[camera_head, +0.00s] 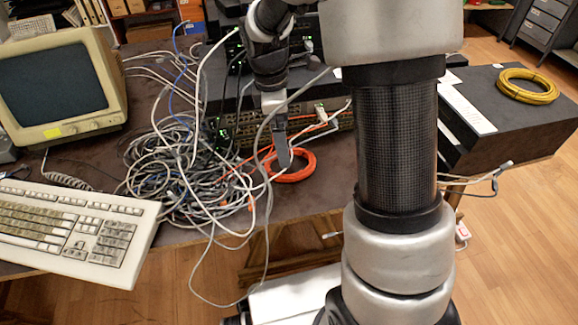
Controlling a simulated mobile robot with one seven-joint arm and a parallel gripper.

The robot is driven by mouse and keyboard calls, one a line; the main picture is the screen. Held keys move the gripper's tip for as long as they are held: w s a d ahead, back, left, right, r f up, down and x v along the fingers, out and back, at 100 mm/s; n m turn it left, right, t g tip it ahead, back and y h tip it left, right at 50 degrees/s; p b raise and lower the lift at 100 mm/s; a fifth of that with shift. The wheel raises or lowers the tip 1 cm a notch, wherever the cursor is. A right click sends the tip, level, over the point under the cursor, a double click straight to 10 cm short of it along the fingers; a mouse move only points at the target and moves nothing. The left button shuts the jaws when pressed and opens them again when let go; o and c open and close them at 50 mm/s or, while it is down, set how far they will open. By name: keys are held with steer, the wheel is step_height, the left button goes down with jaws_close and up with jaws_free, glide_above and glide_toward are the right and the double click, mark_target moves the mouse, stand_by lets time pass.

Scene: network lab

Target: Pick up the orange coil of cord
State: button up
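The orange coil of cord (306,170) lies on the dark desktop near its front edge, just left of my arm's column in the picture. My gripper (283,160) points down over the left part of the coil. One grey finger shows clearly, with its tip at or inside the ring; the other finger is hidden or in line with it. I cannot tell whether the fingers touch the cord. A thin grey cable passes in front of the gripper.
A tangled heap of grey cables (185,170) lies left of the coil, with orange strands among them. Rack devices (335,125) stand behind. A keyboard (75,228) and an old monitor (60,85) are at left. A yellow coil (528,86) lies on a dark box (500,120) at right.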

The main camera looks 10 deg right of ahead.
steer(key=f+b, duration=0.1)
steer(key=f, duration=0.1)
steer(key=d+f, duration=0.1)
steer(key=f, duration=0.2)
steer(key=f+b, duration=0.1)
steer(key=f, duration=0.1)
steer(key=shift+s+d+f+b, duration=0.2)
steer(key=shift+f+b, duration=0.15)
steer(key=shift+f, duration=0.05)
steer(key=c, duration=0.9)
